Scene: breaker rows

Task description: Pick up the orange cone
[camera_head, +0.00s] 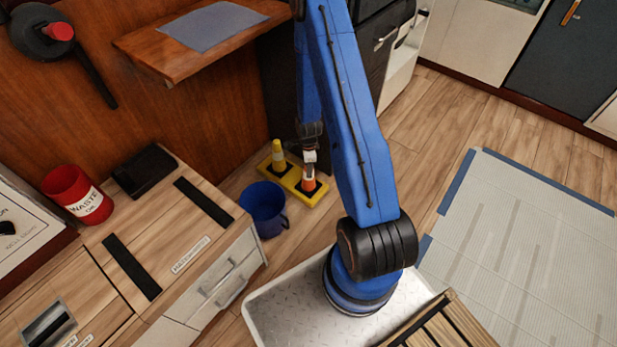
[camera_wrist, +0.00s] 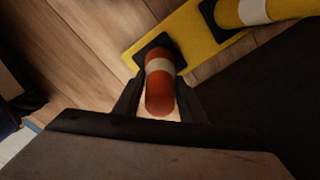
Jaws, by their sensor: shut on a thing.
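The orange cone (camera_head: 308,181) has a white band and a dark square base. It stands upright at the right end of a yellow board on the floor. In the wrist view the orange cone (camera_wrist: 160,85) sits between the two dark fingers of my gripper (camera_wrist: 160,110), which is shut on its upper part. In the head view my gripper (camera_head: 309,156) is at the top of the cone, partly hidden by my blue arm. I cannot tell whether the cone's base touches the board.
A yellow cone (camera_head: 278,155) stands on the yellow board (camera_head: 293,180), left of the orange one; it also shows in the wrist view (camera_wrist: 245,10). A blue bucket (camera_head: 263,207) is close by at the left. A wooden shelf (camera_head: 190,55) juts out above. Open floor lies right.

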